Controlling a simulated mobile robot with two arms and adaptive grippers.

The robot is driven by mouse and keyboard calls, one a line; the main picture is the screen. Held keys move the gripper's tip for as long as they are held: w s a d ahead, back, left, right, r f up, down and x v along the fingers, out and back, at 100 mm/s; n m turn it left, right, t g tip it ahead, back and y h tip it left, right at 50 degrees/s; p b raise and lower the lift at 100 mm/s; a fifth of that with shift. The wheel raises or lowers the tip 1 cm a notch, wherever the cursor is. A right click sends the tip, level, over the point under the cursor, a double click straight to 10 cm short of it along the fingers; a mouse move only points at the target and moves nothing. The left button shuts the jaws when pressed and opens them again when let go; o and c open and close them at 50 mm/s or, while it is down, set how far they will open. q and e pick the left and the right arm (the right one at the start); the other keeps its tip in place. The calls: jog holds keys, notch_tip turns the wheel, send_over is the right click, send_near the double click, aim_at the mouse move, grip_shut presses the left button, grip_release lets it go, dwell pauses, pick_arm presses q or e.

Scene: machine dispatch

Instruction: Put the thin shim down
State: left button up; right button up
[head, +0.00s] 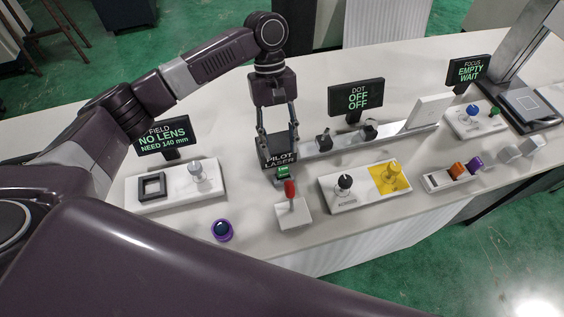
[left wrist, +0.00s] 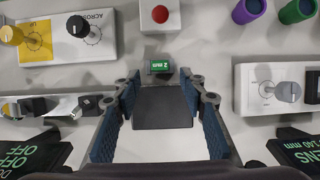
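The thin shim appears to be the small green piece (head: 283,171); it reads "2 mm" in the left wrist view (left wrist: 160,67). It sits at the near side of the dark pilot laser box (head: 279,159), whose plain dark top shows in the left wrist view (left wrist: 163,108). My left gripper (head: 279,150) points down over the box. Its blue-padded fingers (left wrist: 160,76) are apart, one on each side, with a visible gap beside the green piece. Whether the shim touches the box or the bench is unclear. My right gripper is out of view.
The field panel (head: 176,187) is left; the knob panel with a yellow patch (head: 365,187) is right. A rail (head: 345,141) runs behind. Bare bench (head: 255,205) lies between.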

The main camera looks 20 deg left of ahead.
pick_arm(q)
jog(key=shift+v, duration=1.95)
dwell(0.6)
